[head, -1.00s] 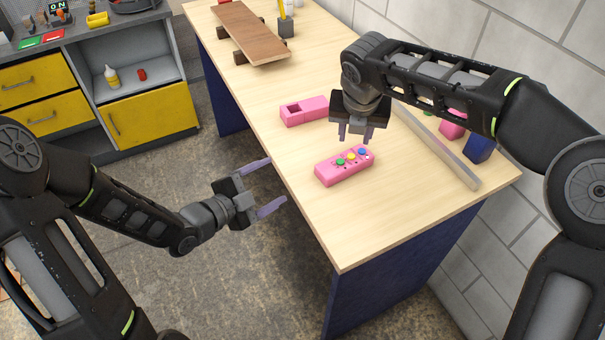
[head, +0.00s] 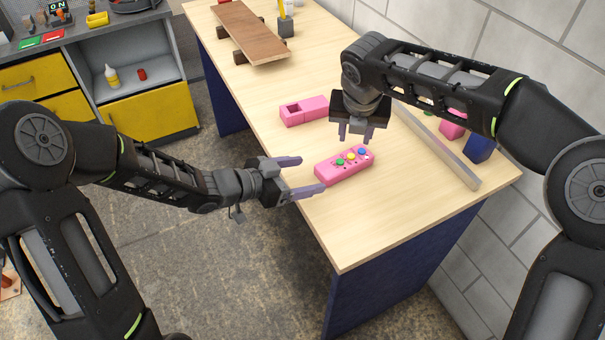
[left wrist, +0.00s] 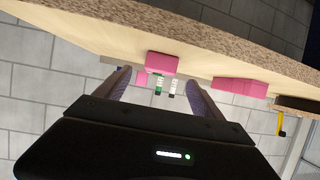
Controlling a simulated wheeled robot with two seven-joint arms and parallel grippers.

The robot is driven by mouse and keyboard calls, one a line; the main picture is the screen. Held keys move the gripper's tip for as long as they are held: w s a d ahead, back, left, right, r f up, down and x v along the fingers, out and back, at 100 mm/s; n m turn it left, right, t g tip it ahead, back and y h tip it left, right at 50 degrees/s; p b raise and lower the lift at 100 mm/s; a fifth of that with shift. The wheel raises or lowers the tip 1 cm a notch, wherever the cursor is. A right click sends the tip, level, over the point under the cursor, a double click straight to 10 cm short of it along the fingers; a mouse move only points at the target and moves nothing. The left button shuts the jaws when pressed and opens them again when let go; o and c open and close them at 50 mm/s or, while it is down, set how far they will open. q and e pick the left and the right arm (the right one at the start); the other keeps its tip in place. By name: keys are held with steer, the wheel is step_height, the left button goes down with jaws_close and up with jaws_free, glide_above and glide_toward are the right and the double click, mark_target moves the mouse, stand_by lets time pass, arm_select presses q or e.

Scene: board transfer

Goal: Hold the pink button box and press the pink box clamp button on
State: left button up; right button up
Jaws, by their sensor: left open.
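The pink button box (head: 347,172) lies on the table, with green, yellow and blue buttons on its top. A second pink box (head: 304,110), with a square opening, lies farther back on the table. My left gripper (head: 312,174) is open and empty, its fingers pointing at the near left end of the button box. In the left wrist view the button box (left wrist: 162,62) shows ahead between the spread fingers; whether they touch it cannot be told. My right gripper (head: 355,134) points down above and behind the button box, fingers apart and nothing visible between them.
A grey bar (head: 440,148) lies along the table's right side, with pink and blue blocks (head: 481,147) beyond it. A wooden board (head: 250,32) and a dark holder (head: 286,28) stand at the far end. The table's front area is clear.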

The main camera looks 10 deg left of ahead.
mark_target(320, 172)
arm_select(q)
steer(key=shift+d, duration=0.1)
steer(key=shift+x, duration=3.85)
steer(key=shift+w, duration=0.1)
steer(key=shift+c, duration=0.2)
steer(key=c, duration=1.5)
steer(key=shift+c, duration=0.6)
arm_select(e)
jaws_close()
